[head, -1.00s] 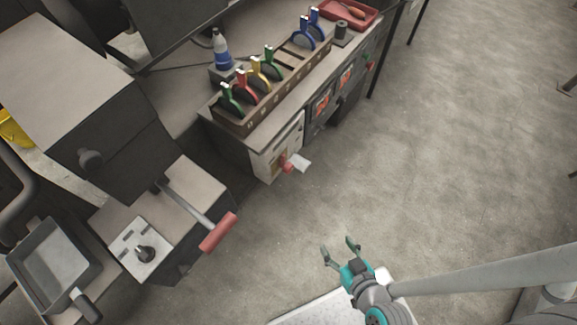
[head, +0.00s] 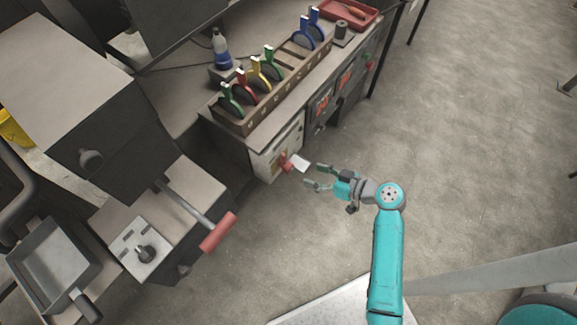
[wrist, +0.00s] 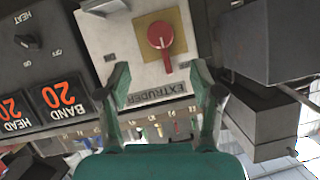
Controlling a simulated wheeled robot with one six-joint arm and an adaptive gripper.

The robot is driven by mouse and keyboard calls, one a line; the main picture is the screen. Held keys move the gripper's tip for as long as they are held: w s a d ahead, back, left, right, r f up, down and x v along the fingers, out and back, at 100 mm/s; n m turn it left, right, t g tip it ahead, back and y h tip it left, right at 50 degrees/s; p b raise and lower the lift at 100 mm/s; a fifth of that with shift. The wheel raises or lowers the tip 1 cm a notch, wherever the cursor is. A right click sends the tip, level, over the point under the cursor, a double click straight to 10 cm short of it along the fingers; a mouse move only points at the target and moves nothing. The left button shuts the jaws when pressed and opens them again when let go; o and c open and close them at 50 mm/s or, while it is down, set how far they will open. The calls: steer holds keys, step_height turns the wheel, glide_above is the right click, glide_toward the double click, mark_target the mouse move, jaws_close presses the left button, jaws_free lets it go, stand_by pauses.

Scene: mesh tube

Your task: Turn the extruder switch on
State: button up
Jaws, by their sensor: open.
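The extruder switch is a red rotary knob on a pale control panel on the side of the bench. In the head view the red knob (head: 285,163) sits left of my gripper (head: 312,176). In the wrist view the knob (wrist: 160,36) is on a yellowish plate, with its handle pointing down the picture towards the upside-down EXTRUDER label (wrist: 156,92). My gripper (wrist: 160,78) is open and empty, facing the panel, its fingers on either side of the label below the knob. It appears apart from the knob. Small marks beside the knob are hard to read.
Black BAND and HEAD displays (wrist: 58,98) and a HEAT knob (wrist: 27,41) are left in the wrist view. A white tag (head: 301,163) sticks out by the switch. A red-handled lever (head: 218,232) stands lower left.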

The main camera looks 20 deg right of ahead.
mark_target(292, 168)
steer(key=x, duration=1)
steer(key=shift+w+a+f, duration=0.2)
steer(key=c, duration=1.2)
